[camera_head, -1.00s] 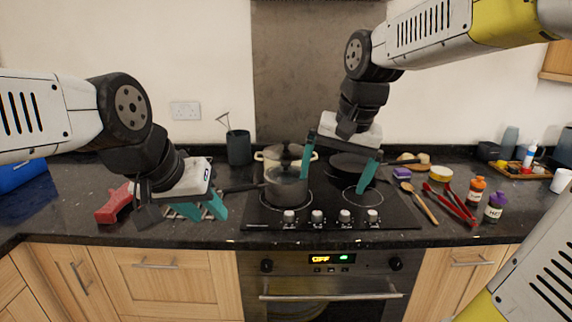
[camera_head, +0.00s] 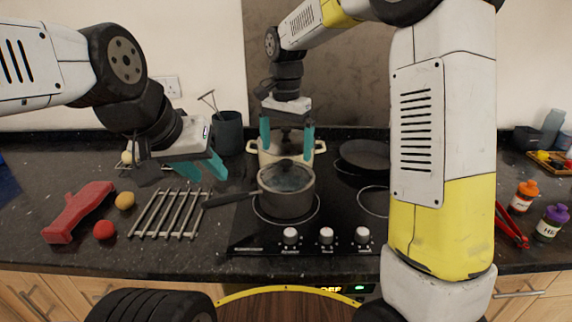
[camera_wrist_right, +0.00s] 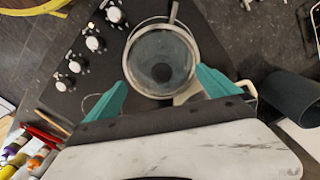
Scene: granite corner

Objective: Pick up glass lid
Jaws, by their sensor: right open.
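A clear glass lid (camera_head: 272,181) with a dark knob (camera_head: 285,163) sits on the grey saucepan (camera_head: 287,203) on the hob. It also shows from above in the right wrist view, where the glass lid (camera_wrist_right: 148,52) lies just beyond the fingertips. My right gripper (camera_head: 287,142) is open and empty, above the cream pot (camera_head: 321,148) behind the saucepan. In the right wrist view its teal fingers (camera_wrist_right: 165,85) are spread on either side of the lid's near edge. My left gripper (camera_head: 202,169) is open and empty, over the counter left of the hob.
A silver rack (camera_head: 170,214), a red object (camera_head: 78,211) and small balls lie at the left. A utensil pot (camera_head: 228,134) stands behind. A black frying pan (camera_head: 365,155) is on the hob's right. Bottles (camera_head: 551,222) stand far right. My right arm hides part of the counter.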

